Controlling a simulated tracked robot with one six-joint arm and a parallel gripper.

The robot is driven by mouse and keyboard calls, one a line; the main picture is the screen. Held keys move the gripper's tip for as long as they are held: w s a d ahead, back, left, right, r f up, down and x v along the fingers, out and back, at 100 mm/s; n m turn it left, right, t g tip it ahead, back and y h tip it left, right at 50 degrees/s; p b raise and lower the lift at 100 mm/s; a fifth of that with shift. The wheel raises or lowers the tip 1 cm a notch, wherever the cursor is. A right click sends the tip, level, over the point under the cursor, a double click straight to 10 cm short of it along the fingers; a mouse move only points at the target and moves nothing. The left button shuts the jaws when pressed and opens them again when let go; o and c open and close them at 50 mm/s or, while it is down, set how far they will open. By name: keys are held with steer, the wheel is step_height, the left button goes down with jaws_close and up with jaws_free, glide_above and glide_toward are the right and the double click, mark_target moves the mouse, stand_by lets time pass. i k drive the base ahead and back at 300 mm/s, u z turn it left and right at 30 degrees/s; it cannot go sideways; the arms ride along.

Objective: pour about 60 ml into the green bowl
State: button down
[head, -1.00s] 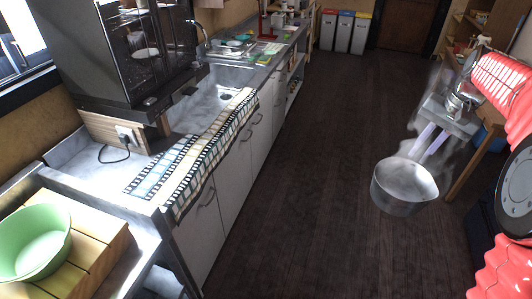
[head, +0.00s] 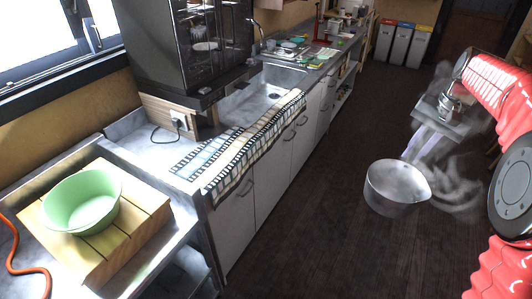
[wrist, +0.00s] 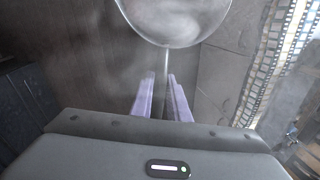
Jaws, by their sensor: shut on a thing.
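The green bowl (head: 82,202) stands upright on a slatted wooden block on the metal table at the left of the head view. Its inside looks empty. My gripper (head: 412,150) is shut on the handle of a metal pan (head: 392,190), held out over the floor at the right, far from the bowl. The pan looks about level, with pale steam or haze around it. In the wrist view my purple gripper fingers (wrist: 160,98) close around the thin handle, and the pan (wrist: 180,18) shows at the top. The liquid level is not clear.
The wooden block (head: 130,235) lies on the metal table, with an orange cable (head: 22,262) at its left. A counter with a sink (head: 262,95) and a film-strip-patterned cloth (head: 240,150) runs away to the back. The dark floor (head: 310,215) between is clear.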

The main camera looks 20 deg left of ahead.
mark_target(85, 203)
steer(key=u, duration=0.2)
steer(key=i, duration=0.3)
steer(key=u, duration=2.65)
steer(key=k, duration=0.1)
steer(key=z, duration=0.15)
